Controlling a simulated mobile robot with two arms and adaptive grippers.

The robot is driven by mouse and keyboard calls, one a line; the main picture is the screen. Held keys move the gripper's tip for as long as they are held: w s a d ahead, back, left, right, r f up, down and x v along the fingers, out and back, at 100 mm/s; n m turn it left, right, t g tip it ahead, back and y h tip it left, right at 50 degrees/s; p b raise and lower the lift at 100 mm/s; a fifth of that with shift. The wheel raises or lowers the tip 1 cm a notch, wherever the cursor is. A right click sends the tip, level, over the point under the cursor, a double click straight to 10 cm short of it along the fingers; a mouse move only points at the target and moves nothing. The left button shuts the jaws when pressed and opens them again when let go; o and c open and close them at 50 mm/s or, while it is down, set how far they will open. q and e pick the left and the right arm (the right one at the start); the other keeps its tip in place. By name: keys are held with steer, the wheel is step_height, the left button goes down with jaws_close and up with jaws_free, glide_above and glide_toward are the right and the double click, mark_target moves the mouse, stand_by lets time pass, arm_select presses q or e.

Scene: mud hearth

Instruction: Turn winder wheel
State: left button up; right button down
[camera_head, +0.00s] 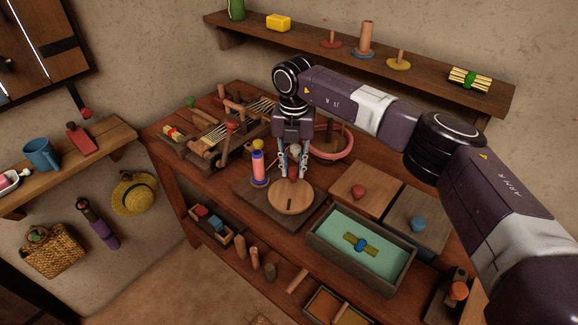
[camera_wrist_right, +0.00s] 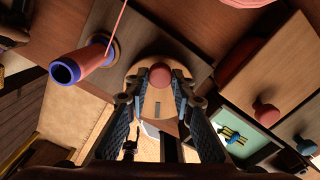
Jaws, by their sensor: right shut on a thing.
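The winder wheel (camera_head: 290,200) is a round, light wooden disc with a dark mark on its face. It lies on a dark wooden base (camera_head: 250,203) on the bench, and it also shows in the right wrist view (camera_wrist_right: 149,105). A reddish knob (camera_wrist_right: 160,74) stands up near the wheel's edge. My right gripper (camera_head: 293,176) comes down from above and is shut on this knob, one finger on each side. A pink and purple spool (camera_head: 258,168) stands upright just left of the gripper; it also shows in the right wrist view (camera_wrist_right: 85,63). My left gripper is out of view.
A round pink-rimmed thing (camera_head: 333,155) stands close behind the gripper. A small loom-like frame (camera_head: 215,132) is at left. Lidded boxes (camera_head: 364,187) and a green-lined tray (camera_head: 325,250) are at right. A shelf (camera_head: 300,42) runs along the wall behind.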

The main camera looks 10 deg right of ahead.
steer(key=shift+s+d+m, duration=0.2)
steer(key=shift+d+m, duration=0.15)
steer(key=shift+m, duration=0.75)
steer(key=shift+s+d+m, duration=0.2)
steer(key=shift+d+m, duration=0.1)
steer(key=shift+m, duration=0.8)
steer(key=c, duration=1.7)
jaws_free()
steer(key=shift+o, duration=0.2)
steer(key=shift+r, duration=0.15)
step_height(320, 180, up, 12)
